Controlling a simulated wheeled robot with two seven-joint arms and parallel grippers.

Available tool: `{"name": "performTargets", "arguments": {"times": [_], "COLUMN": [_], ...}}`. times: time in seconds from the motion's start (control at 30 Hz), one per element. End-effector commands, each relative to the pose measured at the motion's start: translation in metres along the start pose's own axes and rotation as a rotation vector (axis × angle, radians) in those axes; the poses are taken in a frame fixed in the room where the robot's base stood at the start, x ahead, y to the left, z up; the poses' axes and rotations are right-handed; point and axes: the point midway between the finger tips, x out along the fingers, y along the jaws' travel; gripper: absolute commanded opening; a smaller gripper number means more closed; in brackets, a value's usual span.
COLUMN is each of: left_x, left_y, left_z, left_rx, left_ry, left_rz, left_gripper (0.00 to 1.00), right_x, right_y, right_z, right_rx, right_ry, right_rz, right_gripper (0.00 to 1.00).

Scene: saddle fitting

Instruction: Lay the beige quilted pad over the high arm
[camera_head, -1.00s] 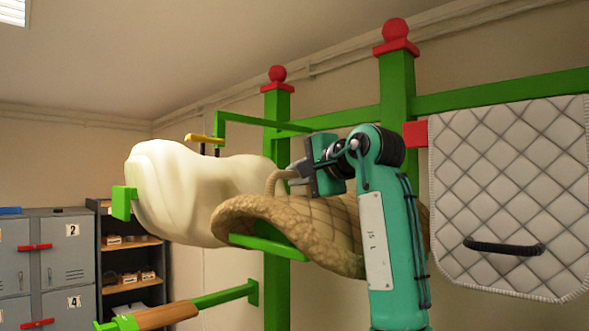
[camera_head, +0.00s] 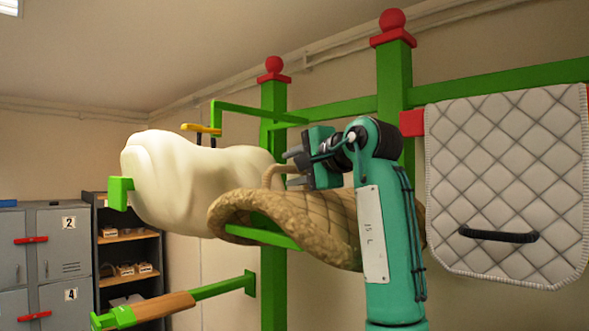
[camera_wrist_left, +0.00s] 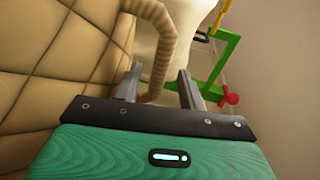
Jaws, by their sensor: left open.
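The beige quilted pad (camera_head: 325,222), with a woolly tan edge, lies draped over a green arm (camera_head: 265,233) whose end shows under its fold. It also fills the left side of the left wrist view (camera_wrist_left: 40,60). Its tan loop handle (camera_head: 272,174) stands up from the top. My left gripper (camera_head: 291,168) is open at this handle. In the left wrist view, the handle (camera_wrist_left: 158,45) passes between the two spread fingers (camera_wrist_left: 158,88). I cannot tell whether a finger touches it. The pad's far side is hidden. My right gripper is not in view.
A cream padded form (camera_head: 185,180) sits behind and left of the pad. Green posts (camera_head: 394,75) and a thin upper green bar (camera_head: 262,114) stand close by. A grey-white quilted pad (camera_head: 510,185) hangs at right. A wooden-gripped bar (camera_head: 165,306) juts out low.

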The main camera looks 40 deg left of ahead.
Motion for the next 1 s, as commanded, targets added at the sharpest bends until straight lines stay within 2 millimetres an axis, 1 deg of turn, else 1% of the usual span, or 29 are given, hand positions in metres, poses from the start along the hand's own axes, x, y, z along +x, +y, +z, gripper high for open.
{"name": "performTargets", "arguments": {"times": [0.17,0.4,0.5,0.6,0.7,0.8,1.0], "left_x": [-0.025,-0.081,-0.102,-0.118,-0.129,-0.134,-0.136], "left_y": [0.004,0.005,0.004,0.002,0.001,0.001,0.0], "left_z": [0.0,0.0,0.0,0.001,0.001,0.001,0.0], "left_rx": [-0.001,-0.002,-0.002,-0.002,-0.002,-0.001,-0.001], "left_ry": [0.004,0.004,0.003,0.002,0.002,0.001,0.0], "left_rz": [-0.003,-0.003,-0.003,-0.002,-0.002,-0.002,-0.001], "left_gripper": [0.41,0.41,0.41,0.41,0.41,0.41,0.41], "right_x": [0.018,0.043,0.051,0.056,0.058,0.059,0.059], "right_y": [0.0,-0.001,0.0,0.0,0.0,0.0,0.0], "right_z": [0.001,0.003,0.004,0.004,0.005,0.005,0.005], "right_rx": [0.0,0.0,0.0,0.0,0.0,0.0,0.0], "right_ry": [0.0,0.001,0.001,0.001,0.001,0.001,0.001], "right_rz": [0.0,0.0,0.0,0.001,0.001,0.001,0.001], "right_gripper": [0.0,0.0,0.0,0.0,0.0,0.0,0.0]}}
